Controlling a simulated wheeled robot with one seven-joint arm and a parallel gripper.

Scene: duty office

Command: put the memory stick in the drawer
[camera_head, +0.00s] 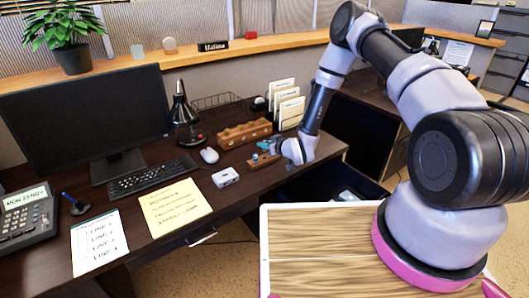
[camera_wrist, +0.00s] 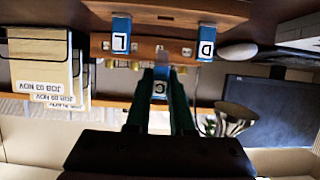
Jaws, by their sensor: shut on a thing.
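My gripper (camera_wrist: 160,85) is shut on a blue memory stick with a white letter label (camera_wrist: 160,88), seen between the dark green fingers in the upside-down wrist view. In the head view my gripper (camera_head: 284,148) is over the right part of the desk, beside a small wooden holder (camera_head: 262,161). Two other blue sticks, marked L (camera_wrist: 120,36) and D (camera_wrist: 207,42), stand at the holder in the wrist view. Whether the held stick touches the holder, I cannot tell.
A wooden organizer (camera_head: 245,133) and upright file folders (camera_head: 289,108) stand behind the gripper. The desk's front edge is clear.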

